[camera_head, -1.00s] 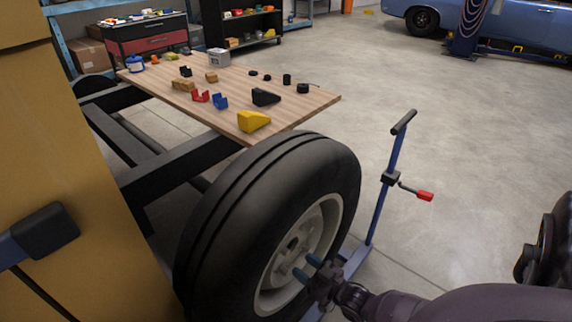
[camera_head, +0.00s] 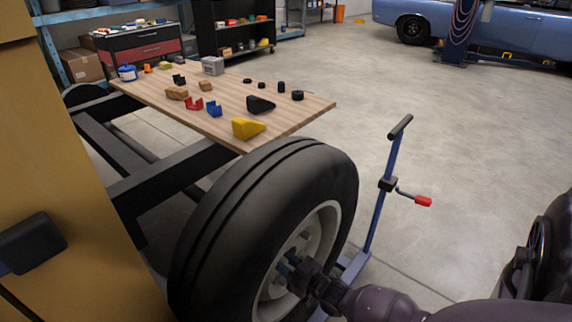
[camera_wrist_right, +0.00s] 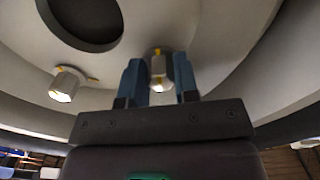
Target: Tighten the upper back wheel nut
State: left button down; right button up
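The wheel (camera_head: 262,215) has a black tyre and a pale rim (camera_head: 318,232). My right gripper (camera_head: 287,266) reaches the rim's face in the head view. In the right wrist view, its two blue fingers (camera_wrist_right: 160,82) stand on either side of a wheel nut (camera_wrist_right: 160,72), a silver nut with yellow marks. Only slim gaps show between nut and fingers, and the fingers look open. A second nut (camera_wrist_right: 66,84) sits to the left, apart from the gripper. The dark hub hole (camera_wrist_right: 85,15) is at the upper left. My left gripper is not in view.
A blue stand with a red-handled crank (camera_head: 386,185) stands close right of the wheel. A wooden tabletop (camera_head: 215,120) with small blocks lies behind the tyre. A yellow panel (camera_head: 70,170) fills the left. Open floor (camera_head: 480,140) lies to the right.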

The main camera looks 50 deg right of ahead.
jog(key=c, duration=0.5)
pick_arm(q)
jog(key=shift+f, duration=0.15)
pick_arm(e)
jog(key=shift+o, duration=0.2)
jog(key=m, duration=0.5)
jog(key=shift+a+m, duration=0.1)
jog(key=shift+m, duration=0.3)
jog(key=m+b, duration=0.2)
jog(key=m, duration=0.7)
jog(key=m+b, duration=0.2)
jog(key=m, duration=0.6)
jog(key=shift+s+a+r+m, duration=0.1)
jog(key=shift+r+m, duration=0.05)
jog(key=shift+m, duration=0.25)
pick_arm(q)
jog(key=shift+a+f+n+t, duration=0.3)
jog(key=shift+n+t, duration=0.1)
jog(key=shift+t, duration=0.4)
pick_arm(e)
jog(key=shift+m, duration=0.4)
jog(key=shift+r, duration=0.1)
